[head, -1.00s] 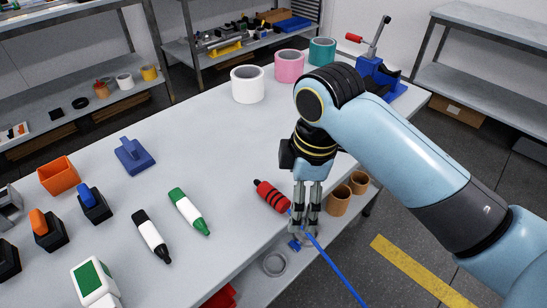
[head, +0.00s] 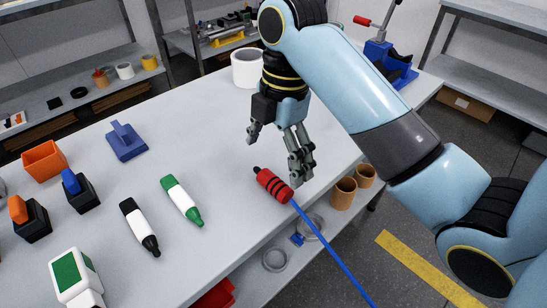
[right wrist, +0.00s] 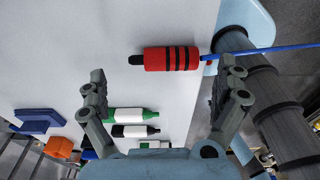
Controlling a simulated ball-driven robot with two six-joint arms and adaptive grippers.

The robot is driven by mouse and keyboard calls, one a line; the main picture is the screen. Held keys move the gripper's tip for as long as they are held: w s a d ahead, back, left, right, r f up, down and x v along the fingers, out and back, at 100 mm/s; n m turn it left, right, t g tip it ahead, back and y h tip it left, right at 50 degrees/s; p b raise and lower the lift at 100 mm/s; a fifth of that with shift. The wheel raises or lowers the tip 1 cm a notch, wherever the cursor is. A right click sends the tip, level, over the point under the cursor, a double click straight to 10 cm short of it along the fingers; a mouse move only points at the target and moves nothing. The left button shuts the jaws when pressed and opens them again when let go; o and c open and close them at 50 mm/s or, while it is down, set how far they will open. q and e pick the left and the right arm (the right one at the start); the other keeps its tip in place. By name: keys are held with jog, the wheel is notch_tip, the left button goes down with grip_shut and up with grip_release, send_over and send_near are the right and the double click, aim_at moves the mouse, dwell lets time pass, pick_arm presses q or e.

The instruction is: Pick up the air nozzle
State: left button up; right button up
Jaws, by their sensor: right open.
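The air nozzle (head: 273,185) is red with black bands and a black tip, with a blue hose (head: 332,249) running from its end over the table edge. It lies on the grey table near the right-hand edge. My right gripper (head: 275,158) is open and empty, just behind and above the nozzle. In the right wrist view the nozzle (right wrist: 171,59) lies crosswise ahead of the spread fingers (right wrist: 163,78), not touched by them. My left gripper is not in view.
A green marker (head: 182,201) and a black marker (head: 139,227) lie left of the nozzle on the table (head: 190,145). A white tape roll (head: 246,69) stands at the back. Brown cups (head: 343,193) and a grey ring (head: 275,259) sit on the shelf below the edge.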

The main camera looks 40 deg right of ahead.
aim_at(270, 177)
jog(key=f+b, duration=0.1)
jog(key=a+f+b, duration=0.1)
jog(key=f, duration=0.1)
jog(key=f+b, duration=0.1)
jog(key=f, duration=0.1)
jog(key=shift+s+a, duration=0.2)
jog(key=shift+a, duration=0.1)
jog(key=shift+r, duration=0.15)
jog(key=c, duration=1.1)
jog(key=shift+r, duration=0.1)
